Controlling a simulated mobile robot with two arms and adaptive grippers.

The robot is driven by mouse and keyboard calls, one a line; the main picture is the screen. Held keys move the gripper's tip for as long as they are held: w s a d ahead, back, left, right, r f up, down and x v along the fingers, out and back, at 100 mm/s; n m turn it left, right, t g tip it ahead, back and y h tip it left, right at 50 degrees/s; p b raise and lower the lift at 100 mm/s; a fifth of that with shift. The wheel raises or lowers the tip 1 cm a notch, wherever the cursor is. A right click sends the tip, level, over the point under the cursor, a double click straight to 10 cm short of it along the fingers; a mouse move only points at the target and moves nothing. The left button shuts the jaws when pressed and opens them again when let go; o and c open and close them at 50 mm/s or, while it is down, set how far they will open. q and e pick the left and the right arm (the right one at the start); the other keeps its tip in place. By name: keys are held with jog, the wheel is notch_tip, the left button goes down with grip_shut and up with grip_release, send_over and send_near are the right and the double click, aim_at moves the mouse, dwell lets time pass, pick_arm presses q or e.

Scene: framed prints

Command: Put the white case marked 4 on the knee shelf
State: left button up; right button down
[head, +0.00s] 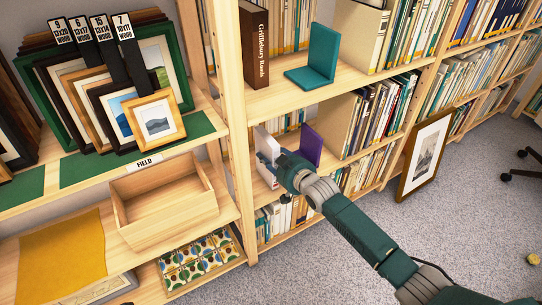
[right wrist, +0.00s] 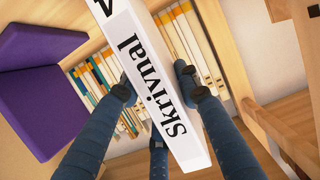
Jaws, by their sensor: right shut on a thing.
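The white case (head: 266,146) is held upright inside a middle compartment of the wooden bookcase, left of a purple bookend (head: 309,146). Whether the case touches the shelf board is hidden. My left gripper is out of view.
The purple bookend (right wrist: 55,85) stands beside the case, apart from it. Books (head: 285,216) fill the shelf below. A brown book (head: 256,45) and a teal bookend (head: 316,62) stand above. A wooden tray (head: 165,203) and framed prints (head: 155,118) are left; a framed picture (head: 425,155) leans right.

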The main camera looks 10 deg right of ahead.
dwell(0.3)
jog(key=c, duration=1.2)
grip_release()
jog(key=shift+f, duration=0.1)
jog(key=shift+s, duration=0.15)
jog(key=v, duration=1.1)
jog(key=shift+s+d+r, duration=0.1)
jog(key=shift+s+r, duration=0.1)
jog(key=shift+s, duration=0.15)
